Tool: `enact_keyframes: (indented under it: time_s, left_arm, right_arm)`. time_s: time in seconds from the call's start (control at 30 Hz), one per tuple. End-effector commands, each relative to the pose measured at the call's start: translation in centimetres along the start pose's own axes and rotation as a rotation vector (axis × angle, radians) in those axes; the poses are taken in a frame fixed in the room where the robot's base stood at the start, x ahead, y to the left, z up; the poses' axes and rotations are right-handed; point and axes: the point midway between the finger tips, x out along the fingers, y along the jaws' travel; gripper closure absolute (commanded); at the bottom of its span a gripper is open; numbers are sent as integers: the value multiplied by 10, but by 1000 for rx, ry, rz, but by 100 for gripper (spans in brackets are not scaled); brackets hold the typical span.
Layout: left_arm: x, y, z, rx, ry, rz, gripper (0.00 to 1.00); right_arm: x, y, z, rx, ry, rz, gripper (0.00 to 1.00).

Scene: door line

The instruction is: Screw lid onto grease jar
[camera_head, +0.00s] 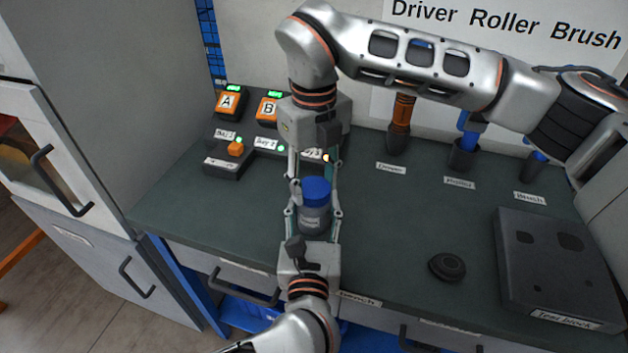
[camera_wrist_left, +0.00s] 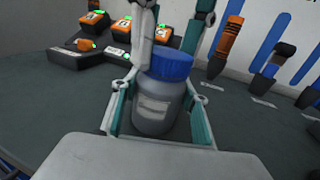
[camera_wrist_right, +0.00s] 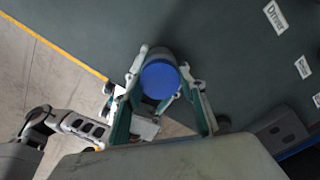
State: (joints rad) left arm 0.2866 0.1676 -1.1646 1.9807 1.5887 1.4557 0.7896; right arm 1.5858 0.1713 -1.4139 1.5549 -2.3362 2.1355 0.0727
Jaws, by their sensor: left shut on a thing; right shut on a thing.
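The grease jar (camera_head: 314,219), a grey body with a pale label, stands upright near the bench's front edge; it also shows in the left wrist view (camera_wrist_left: 155,107). My left gripper (camera_head: 313,214) is shut on the jar body from the front, one finger on each side. The blue lid (camera_head: 316,189) sits on top of the jar, and it also shows in the right wrist view (camera_wrist_right: 160,80). My right gripper (camera_head: 314,182) reaches down from above and is shut on the lid. I cannot tell how tightly the lid is seated on the jar.
Orange-topped boxes marked A (camera_head: 229,103) and B (camera_head: 268,110) stand at the back left. Tool holders with a driver (camera_head: 401,116) stand at the back. Mid-bench is clear.

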Motion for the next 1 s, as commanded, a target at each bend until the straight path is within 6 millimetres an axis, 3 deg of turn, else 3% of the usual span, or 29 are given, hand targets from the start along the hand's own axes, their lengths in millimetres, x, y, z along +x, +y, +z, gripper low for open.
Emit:
enact_keyframes:
  time_s: [0.17, 0.2, 0.23, 0.57, 1.0]
  left_arm:
    - [0, 0, 0, 0, 0, 0, 100]
    - [0, 0, 0, 0, 0, 0, 100]
    - [0, 0, 0, 0, 0, 0, 100]
    - [0, 0, 0, 0, 0, 0, 100]
    - [0, 0, 0, 0, 0, 0, 100]
  right_arm:
    - [0, 0, 0, 19, 1, 0, 85]
    - [0, 0, 0, 18, 1, 0, 49]
    - [0, 0, 0, 18, 1, 0, 43]
    - [-1, 0, 0, 16, 0, 0, 43]
    - [-44, 0, 0, 17, 0, -1, 43]
